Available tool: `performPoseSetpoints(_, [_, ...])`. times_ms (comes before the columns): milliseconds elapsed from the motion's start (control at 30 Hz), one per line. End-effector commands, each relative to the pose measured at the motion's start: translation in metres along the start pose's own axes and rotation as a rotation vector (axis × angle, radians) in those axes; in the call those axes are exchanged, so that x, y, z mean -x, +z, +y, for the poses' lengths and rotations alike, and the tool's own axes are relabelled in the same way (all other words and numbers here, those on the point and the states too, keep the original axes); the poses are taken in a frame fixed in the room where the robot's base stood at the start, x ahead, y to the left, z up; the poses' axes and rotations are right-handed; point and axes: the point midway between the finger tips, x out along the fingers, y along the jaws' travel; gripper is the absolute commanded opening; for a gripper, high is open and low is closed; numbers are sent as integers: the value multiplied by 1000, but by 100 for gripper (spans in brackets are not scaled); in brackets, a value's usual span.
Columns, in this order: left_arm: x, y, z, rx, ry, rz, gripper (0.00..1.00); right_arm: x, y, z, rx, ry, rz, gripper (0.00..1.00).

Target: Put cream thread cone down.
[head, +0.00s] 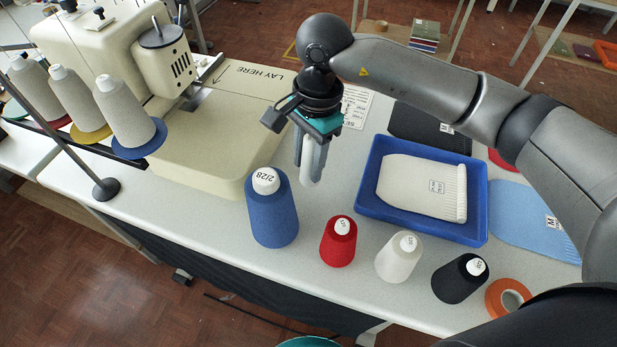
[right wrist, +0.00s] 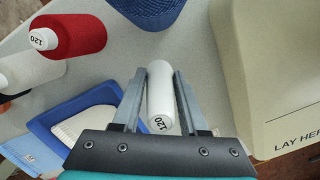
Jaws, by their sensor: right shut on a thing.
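My right gripper (head: 309,163) is shut on the cream thread cone (head: 312,170), a pale, near-white cone. In the right wrist view the cone (right wrist: 160,97) sits between the two fingers (right wrist: 161,78), its end marked 120 toward the camera. My left gripper is not in view.
A large blue cone (head: 271,215), a red cone (head: 338,243), another whitish cone (head: 397,260) and a black cone (head: 457,280) stand along the front. A blue tray (head: 375,215) with a knitted panel is at right. The cream sewing machine (head: 215,150) is at left.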

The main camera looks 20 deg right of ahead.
Motion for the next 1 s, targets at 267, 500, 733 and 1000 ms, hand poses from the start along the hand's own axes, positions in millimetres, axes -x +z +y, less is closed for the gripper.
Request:
performPoseSetpoints(267, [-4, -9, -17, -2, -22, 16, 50, -24, -2, 0, 0, 2, -1, 0])
performPoseSetpoints(500, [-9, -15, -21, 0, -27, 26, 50, -52, -6, 0, 2, 0, -1, 0])
performPoseSetpoints(733, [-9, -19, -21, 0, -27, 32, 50, -51, -6, 0, 2, -1, 0, 0])
performPoseSetpoints(1000, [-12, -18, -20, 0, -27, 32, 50, -53, -6, 0, 1, -1, 0, 56])
